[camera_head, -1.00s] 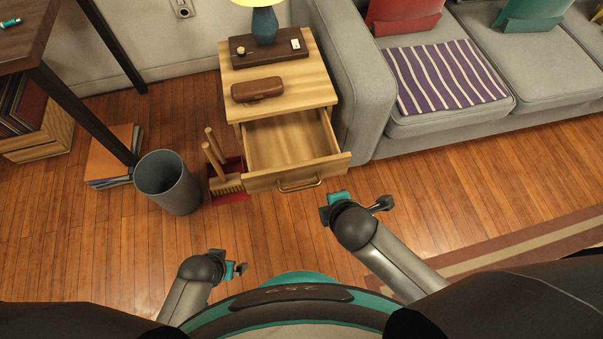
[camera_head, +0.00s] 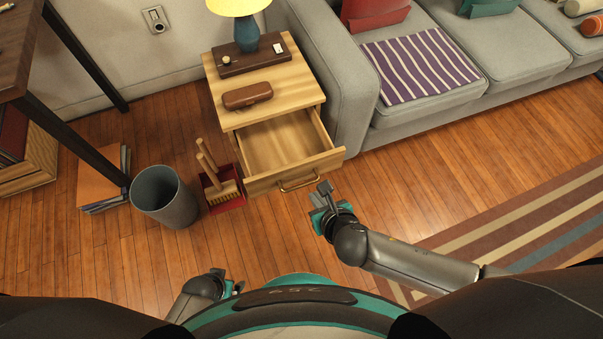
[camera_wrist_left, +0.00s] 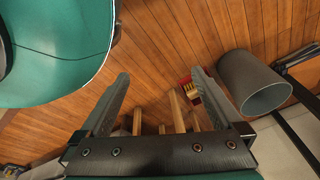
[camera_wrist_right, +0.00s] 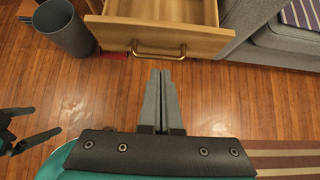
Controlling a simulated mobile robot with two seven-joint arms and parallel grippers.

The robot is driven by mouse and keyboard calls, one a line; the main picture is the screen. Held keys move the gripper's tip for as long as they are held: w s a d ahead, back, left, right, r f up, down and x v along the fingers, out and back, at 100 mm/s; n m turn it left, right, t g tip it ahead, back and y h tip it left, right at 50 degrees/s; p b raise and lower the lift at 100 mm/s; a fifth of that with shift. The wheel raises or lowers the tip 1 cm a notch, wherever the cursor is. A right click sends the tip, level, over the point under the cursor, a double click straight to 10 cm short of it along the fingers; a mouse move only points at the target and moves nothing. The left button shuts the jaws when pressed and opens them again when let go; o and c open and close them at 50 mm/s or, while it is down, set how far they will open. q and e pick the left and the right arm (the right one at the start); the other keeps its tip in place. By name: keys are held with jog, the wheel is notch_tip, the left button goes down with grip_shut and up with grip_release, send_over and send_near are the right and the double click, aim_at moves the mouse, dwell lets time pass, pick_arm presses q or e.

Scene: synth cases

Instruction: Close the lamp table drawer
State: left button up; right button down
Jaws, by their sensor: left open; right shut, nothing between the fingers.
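The wooden lamp table (camera_head: 295,75) stands against the sofa's left arm. Its drawer (camera_head: 285,150) is pulled out and looks empty inside. The drawer front has a brass handle (camera_head: 298,184), which also shows in the right wrist view (camera_wrist_right: 158,54). My right gripper (camera_head: 324,188) is shut and empty, just in front of the drawer front near the handle's right end. In the right wrist view its fingertips (camera_wrist_right: 161,72) point at the handle, with a small gap visible. My left gripper (camera_head: 238,288) is low near my base; in the left wrist view its fingers (camera_wrist_left: 160,85) are apart and empty.
The grey sofa (camera_head: 345,110) is close on the right. A lamp (camera_head: 246,28) and a brown case (camera_head: 247,95) sit on the tabletop. Floor before the drawer is clear.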

jog(key=shift+d+b+x, duration=0.35)
jog(key=shift+b+x, duration=0.55)
jog(key=shift+x, duration=0.7)
jog(key=b, duration=0.5)
send_near(297, 170)
jog(key=shift+x, duration=2.9)
pick_arm(q)
jog(key=w+d+r, duration=0.2)
jog(key=w+r, duration=0.1)
jog(key=r, duration=0.3)
jog(key=w+d+r+t, duration=0.1)
jog(key=w+d+r, duration=0.1)
jog(key=w+r, duration=0.2)
notch_tip(297, 170, up, 2)
pick_arm(e)
jog(key=shift+d, duration=0.1)
pick_arm(q)
jog(key=shift+h, duration=0.3)
